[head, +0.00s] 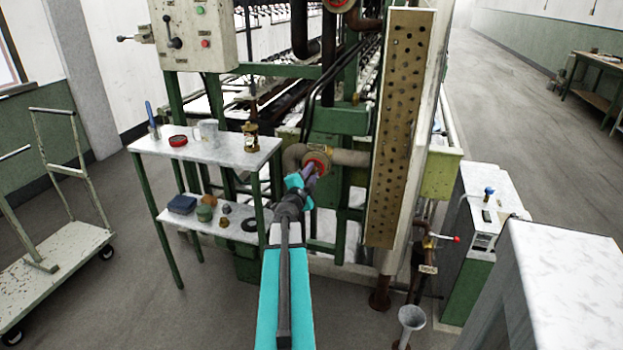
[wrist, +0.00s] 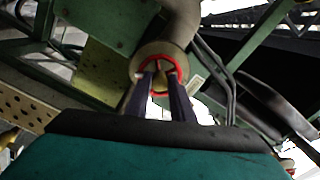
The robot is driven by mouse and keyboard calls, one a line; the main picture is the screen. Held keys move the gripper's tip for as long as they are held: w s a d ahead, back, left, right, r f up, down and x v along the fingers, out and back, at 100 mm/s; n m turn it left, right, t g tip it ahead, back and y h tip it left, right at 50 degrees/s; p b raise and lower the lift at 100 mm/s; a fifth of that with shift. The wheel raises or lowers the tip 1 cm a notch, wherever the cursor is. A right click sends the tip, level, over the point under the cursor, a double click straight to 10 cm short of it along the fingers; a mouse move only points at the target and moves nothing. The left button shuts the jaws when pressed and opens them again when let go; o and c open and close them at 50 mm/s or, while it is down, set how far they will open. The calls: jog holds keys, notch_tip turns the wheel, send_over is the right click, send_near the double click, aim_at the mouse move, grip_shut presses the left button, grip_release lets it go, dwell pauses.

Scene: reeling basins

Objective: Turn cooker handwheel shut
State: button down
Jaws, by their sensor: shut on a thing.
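A red handwheel (head: 318,160) sits on a thick pale pipe at the front of the green machine frame. In the wrist view the handwheel (wrist: 181,72) shows as a red rim with a paler centre, facing me. My gripper (head: 309,170) reaches up to it from below, and its two dark fingers (wrist: 161,80) lie over the wheel. The fingers are shut on the handwheel with a gap between them. They cover part of the rim and centre. Which way the wheel is turned, I cannot tell.
A two-shelf table (head: 215,150) with a mug, a red tin and small items stands close left of my arm. A perforated panel (head: 402,120) is to the right. Another red wheel (head: 338,4) is above. A cart (head: 55,260) stands at far left.

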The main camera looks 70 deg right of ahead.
aim_at(312, 172)
jog(key=m+b, duration=0.2)
jog(key=m, duration=0.2)
jog(key=shift+f+m+b, duration=0.15)
jog(key=shift+m+b, duration=0.15)
jog(key=shift+b, duration=0.05)
jog(key=m+b, duration=0.2)
jog(key=m, duration=0.1)
jog(key=shift+m, duration=0.4)
jog(key=m+b, duration=0.3)
jog(key=m, duration=0.2)
jog(key=shift+m+b, duration=0.3)
jog(key=shift+b, duration=0.1)
jog(key=shift+m+b, duration=0.35)
jog(key=shift+m, duration=0.55)
jog(key=c, duration=1.7)
grip_release()
jog(key=shift+s+a+p, duration=0.15)
jog(key=shift+a+p, duration=0.15)
jog(key=shift+a, duration=1.25)
